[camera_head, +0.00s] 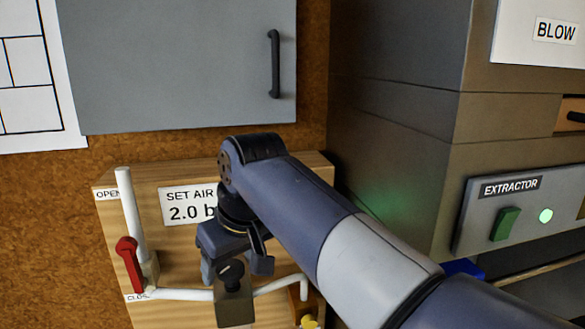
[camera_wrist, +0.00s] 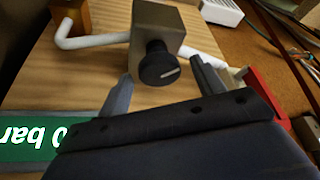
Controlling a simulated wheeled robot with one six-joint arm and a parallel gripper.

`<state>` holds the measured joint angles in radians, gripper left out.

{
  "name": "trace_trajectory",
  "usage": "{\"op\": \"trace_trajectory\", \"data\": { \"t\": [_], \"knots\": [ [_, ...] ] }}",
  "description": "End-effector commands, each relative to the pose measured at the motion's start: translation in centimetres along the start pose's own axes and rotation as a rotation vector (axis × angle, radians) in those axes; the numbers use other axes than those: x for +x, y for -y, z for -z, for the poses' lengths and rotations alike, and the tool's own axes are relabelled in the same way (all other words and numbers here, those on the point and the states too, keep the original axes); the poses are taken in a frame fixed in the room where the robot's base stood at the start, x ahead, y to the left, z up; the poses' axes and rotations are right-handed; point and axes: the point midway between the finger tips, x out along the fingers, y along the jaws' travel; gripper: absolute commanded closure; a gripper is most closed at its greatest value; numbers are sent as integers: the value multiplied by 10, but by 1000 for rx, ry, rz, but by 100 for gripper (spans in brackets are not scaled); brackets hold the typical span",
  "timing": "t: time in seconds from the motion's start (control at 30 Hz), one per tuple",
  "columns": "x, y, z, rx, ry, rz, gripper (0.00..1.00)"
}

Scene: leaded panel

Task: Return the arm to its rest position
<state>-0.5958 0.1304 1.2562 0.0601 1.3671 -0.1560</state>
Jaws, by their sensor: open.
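My arm reaches in from the lower right in the head view, and my gripper (camera_head: 236,268) is at the wooden panel (camera_head: 172,262). In the wrist view my gripper (camera_wrist: 162,84) is open, with its two fingers apart. A black knob (camera_wrist: 158,64) on a metal block (camera_wrist: 157,28) shows between and beyond the fingertips. The knob (camera_head: 231,273) and block (camera_head: 234,306) also show below the gripper in the head view. I cannot tell whether a finger touches the knob. My arm hides part of the "SET AIR 2.0 b" label (camera_head: 184,207).
A red lever (camera_head: 128,262) and white pipes (camera_head: 131,205) are left of my gripper. A grey cabinet with a black handle (camera_head: 274,64) hangs above. At right are a grey housing (camera_head: 400,160) and an extractor box (camera_head: 520,214) with a green switch and lit green lamp.

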Motion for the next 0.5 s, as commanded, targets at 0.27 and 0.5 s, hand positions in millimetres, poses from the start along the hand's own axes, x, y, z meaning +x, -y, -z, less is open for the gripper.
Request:
{"op": "trace_trajectory", "data": {
  "t": [0.27,0.5],
  "knots": [
    [1,2,0,165,-1,-69,36],
    [1,3,0,315,-1,-131,36]
  ]
}}
